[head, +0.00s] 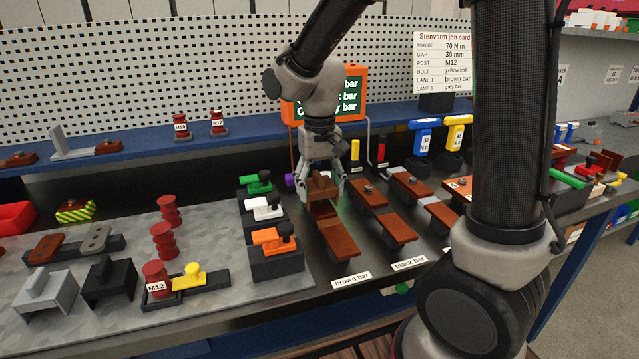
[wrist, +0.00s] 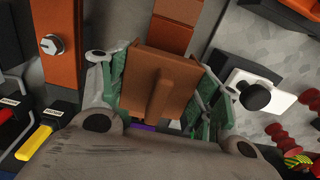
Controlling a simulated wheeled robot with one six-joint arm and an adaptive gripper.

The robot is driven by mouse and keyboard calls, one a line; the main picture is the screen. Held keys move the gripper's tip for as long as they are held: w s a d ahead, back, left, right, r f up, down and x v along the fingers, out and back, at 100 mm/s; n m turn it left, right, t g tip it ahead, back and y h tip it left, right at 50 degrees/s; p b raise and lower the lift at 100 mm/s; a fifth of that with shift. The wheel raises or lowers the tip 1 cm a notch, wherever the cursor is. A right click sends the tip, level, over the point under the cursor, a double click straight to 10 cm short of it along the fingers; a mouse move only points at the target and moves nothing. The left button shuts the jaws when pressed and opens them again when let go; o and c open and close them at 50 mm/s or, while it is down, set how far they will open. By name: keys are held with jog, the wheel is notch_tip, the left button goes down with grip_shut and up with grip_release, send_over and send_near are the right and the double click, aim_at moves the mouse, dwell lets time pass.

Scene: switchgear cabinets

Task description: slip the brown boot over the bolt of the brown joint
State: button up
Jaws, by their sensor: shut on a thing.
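My gripper (head: 322,194) is shut on the brown boot (head: 321,184), a box-like cover with a raised grip on top. In the wrist view the boot (wrist: 182,92) sits between the green finger pads. The boot is over the far part of the brown joint (head: 338,240), whose copper-coloured bar runs toward the "brown bar" label (head: 352,280). The bar also shows beyond the boot in the wrist view (wrist: 174,36). The joint's bolt is not visible; the boot and gripper cover that area. I cannot tell whether the boot touches the bar.
The black bar joint (head: 383,210) with a bare bolt stands close on the right. Orange, white and green clamp-like pieces (head: 272,238) stand close on the left. A grey boot (head: 45,290) and a black boot (head: 110,280) lie at the front left.

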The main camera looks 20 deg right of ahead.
jog(key=shift+f, duration=1.05)
jog(key=o, duration=1.1)
notch_tip(320, 180, up, 12)
